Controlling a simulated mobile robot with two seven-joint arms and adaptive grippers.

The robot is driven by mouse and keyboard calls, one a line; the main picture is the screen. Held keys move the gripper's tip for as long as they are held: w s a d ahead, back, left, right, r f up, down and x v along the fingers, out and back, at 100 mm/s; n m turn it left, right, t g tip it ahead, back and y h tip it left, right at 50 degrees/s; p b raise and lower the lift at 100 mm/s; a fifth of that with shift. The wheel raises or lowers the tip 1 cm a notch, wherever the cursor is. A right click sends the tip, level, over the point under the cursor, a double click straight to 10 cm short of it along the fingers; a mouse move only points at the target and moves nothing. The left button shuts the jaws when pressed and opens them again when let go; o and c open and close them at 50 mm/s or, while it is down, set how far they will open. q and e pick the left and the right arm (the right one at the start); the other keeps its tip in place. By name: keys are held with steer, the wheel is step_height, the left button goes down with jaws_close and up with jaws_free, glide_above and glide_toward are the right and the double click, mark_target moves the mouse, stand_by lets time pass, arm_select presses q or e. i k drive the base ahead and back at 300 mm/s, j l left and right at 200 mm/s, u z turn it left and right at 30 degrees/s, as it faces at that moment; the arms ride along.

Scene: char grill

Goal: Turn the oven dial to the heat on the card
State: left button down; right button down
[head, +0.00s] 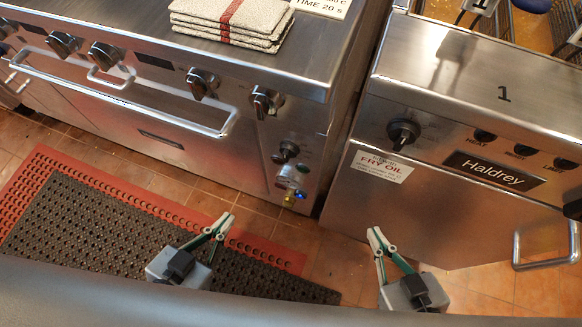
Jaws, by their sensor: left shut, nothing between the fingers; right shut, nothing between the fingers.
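A range front on the left carries a row of black and steel dials, including a rightmost dial (265,100) and another dial (201,83). A smaller dial (286,151) sits lower down near a blue light. A white card (322,5) lies on the range top at the top edge; "TIME 20 s" is readable, and its upper part with the heat is cut off. My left gripper (225,223) is shut and empty, below the range front, over the floor. My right gripper (376,235) is shut and empty, below the fryer front. Neither touches a dial.
A fryer (440,190) marked "Haldrey" stands on the right with a black dial (403,133) and an oil label (383,166). Folded cloths (225,22) lie on the range top. Long handles (120,95) project from the range. A red-edged mat (120,215) covers the floor.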

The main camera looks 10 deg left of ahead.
mark_target(289, 150)
steer(key=k+z, duration=0.2)
steer(key=k, duration=0.3)
steer(key=k+l+z, duration=0.25)
steer(key=k, duration=0.25)
steer(key=j, duration=0.1)
